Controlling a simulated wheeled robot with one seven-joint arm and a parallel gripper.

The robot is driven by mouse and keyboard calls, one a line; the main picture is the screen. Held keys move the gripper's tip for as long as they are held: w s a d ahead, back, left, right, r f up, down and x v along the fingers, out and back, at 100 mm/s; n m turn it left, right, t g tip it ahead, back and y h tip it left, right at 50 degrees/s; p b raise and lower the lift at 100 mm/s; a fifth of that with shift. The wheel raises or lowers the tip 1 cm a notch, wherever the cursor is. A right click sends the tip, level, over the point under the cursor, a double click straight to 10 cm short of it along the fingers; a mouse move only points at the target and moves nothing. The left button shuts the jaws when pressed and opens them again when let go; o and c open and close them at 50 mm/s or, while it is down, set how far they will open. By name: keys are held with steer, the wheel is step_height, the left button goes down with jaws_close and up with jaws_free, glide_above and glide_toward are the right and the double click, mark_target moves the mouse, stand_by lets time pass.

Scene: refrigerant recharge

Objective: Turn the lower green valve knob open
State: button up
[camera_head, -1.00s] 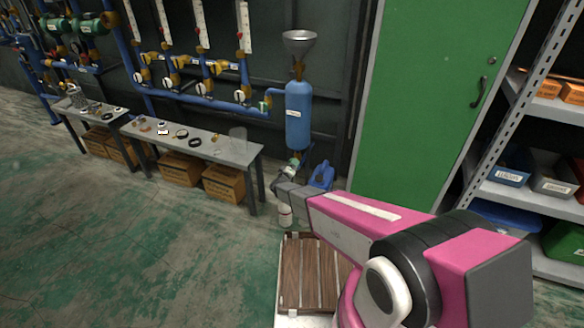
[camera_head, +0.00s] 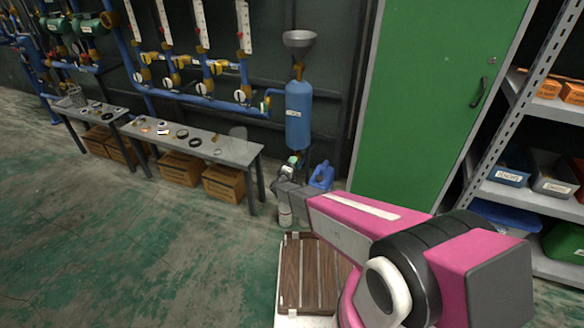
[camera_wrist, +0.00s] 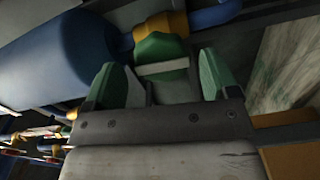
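The lower green valve knob (camera_wrist: 158,47) is in the upper middle of the wrist view, beside a brass fitting and the blue tank (camera_wrist: 65,55). A pale band crosses its near side. My gripper (camera_wrist: 163,80) is open, with one green-padded finger to each side of the knob's line and a gap visible on both sides. I cannot tell how deep the knob lies between the fingers. In the head view, the blue tank (camera_head: 299,115) stands upright, and a small green part (camera_head: 293,160) shows below it by my wrist. My fingertips are too small to make out there.
A blue jug (camera_head: 322,176) stands close to the right of my wrist, and a pale bottle (camera_head: 285,215) is below it. A grey bench (camera_head: 232,150) with small parts is to the left. A green cabinet door (camera_head: 435,100) and shelves (camera_head: 550,112) are to the right.

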steer(key=v, duration=0.6)
steer(key=shift+s, duration=0.4)
steer(key=shift+a, duration=0.1)
stand_by(0.3)
steer(key=s+d+r+m+g+y, duration=0.1)
steer(key=d+r+g+y, duration=0.2)
steer(key=r+y, duration=0.25)
steer(key=s+d+r+m+g+y, duration=0.2)
steer(key=d+r+y, duration=0.15)
steer(key=r, duration=0.35)
steer(key=s+d+r+m+g+h, duration=0.1)
steer(key=s+d+r+m+g, duration=0.3)
steer(key=s+d, duration=0.5)
steer(key=s+d+r+m+g+h, duration=0.1)
steer(key=s+d+r+m+g, duration=0.4)
steer(key=s+d, duration=0.5)
steer(key=s+r+g, duration=0.2)
steer(key=s, duration=0.3)
steer(key=shift+d+m+g+h, duration=0.25)
steer(key=shift+m+g+h, duration=0.05)
steer(key=shift+g+h, duration=0.1)
steer(key=shift+r, duration=0.1)
